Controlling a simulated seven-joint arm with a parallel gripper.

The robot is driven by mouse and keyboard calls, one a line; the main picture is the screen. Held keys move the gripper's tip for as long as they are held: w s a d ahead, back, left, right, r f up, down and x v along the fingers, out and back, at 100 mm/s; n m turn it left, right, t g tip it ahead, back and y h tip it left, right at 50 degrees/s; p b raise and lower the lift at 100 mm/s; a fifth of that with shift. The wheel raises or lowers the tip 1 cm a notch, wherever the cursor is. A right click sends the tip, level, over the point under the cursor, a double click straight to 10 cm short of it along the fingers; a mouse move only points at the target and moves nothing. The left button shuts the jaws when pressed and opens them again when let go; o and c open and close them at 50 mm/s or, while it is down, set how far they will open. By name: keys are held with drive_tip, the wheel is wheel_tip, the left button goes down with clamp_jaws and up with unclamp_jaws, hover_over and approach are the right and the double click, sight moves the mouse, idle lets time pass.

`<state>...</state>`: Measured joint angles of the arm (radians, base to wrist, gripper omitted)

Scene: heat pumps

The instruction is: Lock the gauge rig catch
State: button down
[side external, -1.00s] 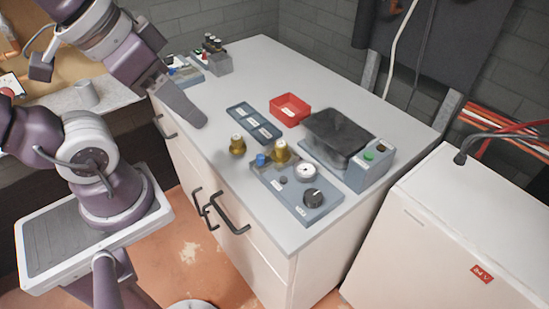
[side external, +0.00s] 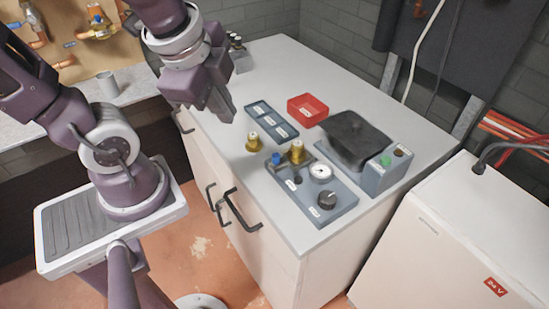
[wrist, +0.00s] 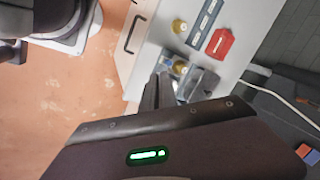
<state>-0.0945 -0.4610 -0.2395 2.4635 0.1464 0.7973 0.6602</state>
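The gauge rig (side external: 310,193) is a blue-grey plate near the cabinet top's front edge. It carries a white-faced gauge (side external: 321,171), a black knob (side external: 327,199), a blue knob (side external: 276,159) and a brass fitting (side external: 297,152). I cannot tell which part is the catch. My gripper (side external: 224,108) hangs above the left part of the cabinet top, apart from the rig. In the wrist view my gripper's fingers (wrist: 158,90) lie close together, look shut and empty, and partly hide the rig.
A loose brass fitting (side external: 253,141) stands left of the rig. Behind are a blue tray (side external: 272,121) and a red bin (side external: 307,108). A black-topped box (side external: 384,171) stands to the right. The left part of the cabinet top is mostly clear.

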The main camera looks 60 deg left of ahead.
sight(280, 158)
drive_tip(key=w+f+m, duration=0.1)
drive_tip(key=f+m, duration=0.4)
drive_tip(key=m, duration=0.1)
drive_tip(key=w+d+f+m+g, duration=0.1)
drive_tip(key=w+f+m, duration=0.1)
drive_tip(key=f+m, duration=0.4)
drive_tip(key=w+d+f+m+g, duration=0.1)
drive_tip(key=w+f+m, duration=0.1)
drive_tip(key=f+m, duration=0.3)
drive_tip(key=shift+w+d+f+m, duration=0.2)
drive_tip(key=shift+f+m, duration=0.1)
drive_tip(key=shift+m, duration=0.5)
drive_tip(key=w+a, duration=0.2)
drive_tip(key=shift+w+f, duration=0.3)
drive_tip(key=shift+f, duration=0.05)
drive_tip(key=shift+w+a, duration=0.3)
drive_tip(key=shift+w, duration=0.15)
drive_tip(key=shift+w, duration=0.1)
